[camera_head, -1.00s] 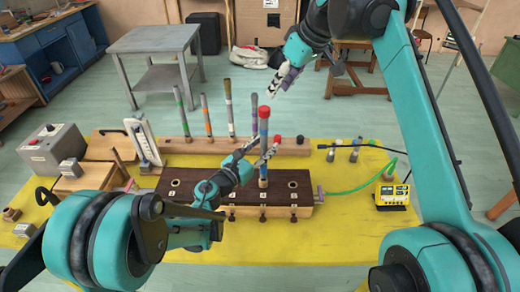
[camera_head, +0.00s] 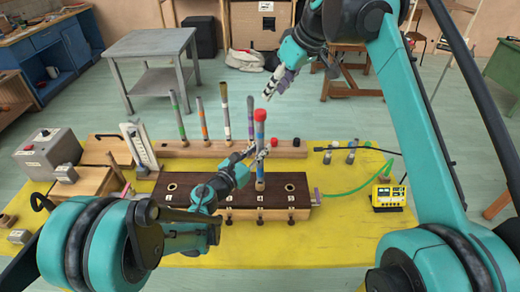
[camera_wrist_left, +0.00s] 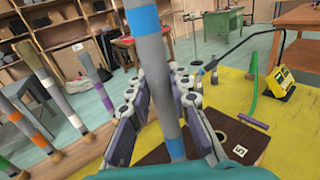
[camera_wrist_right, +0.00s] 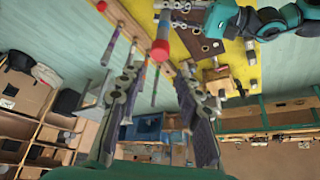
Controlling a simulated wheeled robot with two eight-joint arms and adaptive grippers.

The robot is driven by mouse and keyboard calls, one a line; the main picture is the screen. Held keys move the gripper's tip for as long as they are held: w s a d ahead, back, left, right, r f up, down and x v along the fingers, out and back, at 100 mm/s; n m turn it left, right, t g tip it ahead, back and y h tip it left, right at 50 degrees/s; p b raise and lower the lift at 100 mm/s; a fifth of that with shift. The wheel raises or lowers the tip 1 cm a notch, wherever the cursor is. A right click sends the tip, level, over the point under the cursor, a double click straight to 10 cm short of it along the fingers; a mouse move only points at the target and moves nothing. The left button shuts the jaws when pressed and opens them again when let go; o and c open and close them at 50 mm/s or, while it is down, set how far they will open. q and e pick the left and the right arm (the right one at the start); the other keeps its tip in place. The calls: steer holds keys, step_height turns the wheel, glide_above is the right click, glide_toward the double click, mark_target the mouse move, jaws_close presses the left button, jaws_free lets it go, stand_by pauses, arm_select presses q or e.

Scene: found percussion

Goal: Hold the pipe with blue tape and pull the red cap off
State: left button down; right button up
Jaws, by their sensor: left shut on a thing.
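The pipe with blue tape (camera_head: 260,146) stands upright at the dark-topped block (camera_head: 225,197), with the red cap (camera_head: 260,115) on its top. My left gripper (camera_head: 257,153) is shut on this pipe, below the cap. In the left wrist view the grey pipe (camera_wrist_left: 157,75) runs between the fingers, with blue bands above and low down; its cap is out of that view. My right gripper (camera_head: 275,84) is open and empty, above and beyond the cap. In the right wrist view the red cap (camera_wrist_right: 160,50) lies past the open fingers (camera_wrist_right: 158,100).
Several taped pipes (camera_head: 226,112) stand in a wooden rack (camera_head: 200,150) behind. A yellow meter (camera_head: 388,193) and green cable are at right, a grey box (camera_head: 47,150) at left. The yellow front area is clear.

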mark_target(260, 112)
stand_by(0.3)
steer(key=o, duration=0.5)
steer(key=s+a+r+m+h, duration=0.1)
steer(key=a+r+m+h, duration=0.25)
steer(key=m, duration=0.55)
steer(key=shift+h, duration=0.35)
steer(key=x, duration=1.2)
steer(key=shift+w+a+f, duration=0.1)
steer(key=shift+a+f, duration=0.2)
steer(key=shift+f, duration=0.05)
